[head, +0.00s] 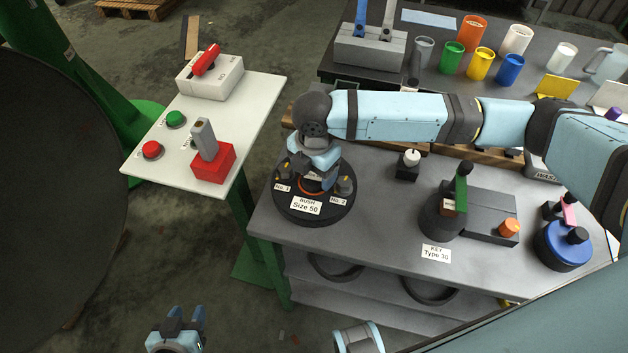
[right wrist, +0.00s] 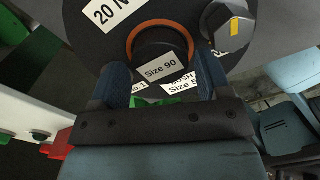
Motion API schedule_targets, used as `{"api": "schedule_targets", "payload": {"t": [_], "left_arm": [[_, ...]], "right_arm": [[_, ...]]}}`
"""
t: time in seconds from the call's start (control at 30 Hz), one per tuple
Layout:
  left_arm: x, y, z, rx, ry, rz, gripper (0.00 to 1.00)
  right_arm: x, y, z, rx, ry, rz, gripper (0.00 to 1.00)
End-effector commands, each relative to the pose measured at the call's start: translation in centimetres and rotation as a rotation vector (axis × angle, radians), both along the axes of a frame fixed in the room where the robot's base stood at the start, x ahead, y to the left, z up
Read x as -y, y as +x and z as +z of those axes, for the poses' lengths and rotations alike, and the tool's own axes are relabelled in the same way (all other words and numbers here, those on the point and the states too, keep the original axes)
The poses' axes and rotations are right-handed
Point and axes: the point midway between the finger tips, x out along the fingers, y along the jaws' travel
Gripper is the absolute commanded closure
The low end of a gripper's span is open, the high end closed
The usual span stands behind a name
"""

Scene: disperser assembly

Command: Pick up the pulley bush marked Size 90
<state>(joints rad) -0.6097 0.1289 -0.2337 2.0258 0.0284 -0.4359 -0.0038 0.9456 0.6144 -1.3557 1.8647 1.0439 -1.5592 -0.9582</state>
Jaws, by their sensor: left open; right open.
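The pulley bush marked Size 90 (right wrist: 160,68) is a dark ring-shaped part with an orange band, seen in the right wrist view. It sits on a round black stand, whose edge carries a label reading BUSH Size 50 in the head view (head: 325,212). My right gripper (head: 318,182) is open, pointing down over the stand. In the right wrist view its two blue fingers (right wrist: 162,80) lie on either side of the bush; I cannot tell if they touch it. In the head view the gripper hides most of the bush. My left gripper (head: 185,318) is open and empty at the bottom left.
Hex parts with yellow marks (right wrist: 232,28) flank the bush. The grey table also bears a black key holder (head: 440,220), a blue round stand (head: 562,248) and a small black block (head: 407,172). A white panel (head: 255,100) with buttons stands left. Several cups stand behind.

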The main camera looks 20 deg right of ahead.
Motion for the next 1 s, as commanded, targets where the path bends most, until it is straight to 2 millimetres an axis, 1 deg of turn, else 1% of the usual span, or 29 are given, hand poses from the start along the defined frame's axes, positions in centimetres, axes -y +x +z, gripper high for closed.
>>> {"api": "schedule_targets", "payload": {"t": [0.03, 0.1, 0.27, 0.3, 0.37, 0.4, 0.47, 0.5, 0.53, 0.57, 0.83, 0.93, 1.0], "left_arm": [[0.0, 0.0, 0.0, 0.000, -0.001, 0.001, 0.57], [0.0, 0.0, -0.1, 0.000, -0.001, 0.001, 0.57], [0.0, 0.0, 0.0, -0.001, -0.002, 0.002, 0.57], [0.0, 0.0, 0.0, -0.001, -0.002, 0.002, 0.57], [0.0, 0.0, 0.0, -0.001, -0.002, 0.002, 0.57], [0.0, 0.0, 0.0, -0.001, -0.002, 0.002, 0.57], [0.0, 0.1, 0.0, -0.001, -0.002, 0.002, 0.57], [0.0, 0.1, 0.0, 0.000, -0.002, 0.001, 0.57], [0.0, 0.1, 0.0, 0.000, -0.002, 0.001, 0.57], [0.0, 0.1, 0.0, 0.000, -0.002, 0.001, 0.57], [0.0, 0.1, 0.0, 0.000, -0.002, 0.001, 0.57], [0.1, 0.1, 0.1, 0.000, -0.002, 0.001, 0.57], [0.1, 0.1, 0.2, 0.002, -0.001, 0.001, 0.57]], "right_arm": [[0.1, 0.0, -0.7, 0.000, -0.001, -0.001, 0.29], [0.1, 0.0, -1.1, 0.000, -0.001, 0.000, 0.29], [0.1, 0.0, -1.1, 0.001, -0.001, 0.000, 0.29], [0.1, 0.0, -1.1, 0.001, -0.001, 0.000, 0.31], [0.1, 0.0, -1.1, 0.001, -0.001, 0.000, 0.45], [0.1, 0.0, -1.1, 0.001, -0.001, 0.000, 0.54], [0.1, 0.0, -1.1, 0.001, -0.001, 0.000, 0.68], [0.1, 0.0, -1.1, 0.001, -0.001, 0.000, 0.77], [0.1, 0.0, -1.1, 0.001, -0.001, 0.000, 0.84], [0.0, 0.0, -1.0, 0.002, 0.000, 0.000, 0.88], [0.0, 0.1, -0.6, 0.003, 0.001, 0.000, 0.88], [0.0, 0.1, 0.3, 0.005, 0.002, 0.000, 0.88], [0.0, 0.1, 1.4, 0.005, 0.002, 0.001, 0.88]]}}
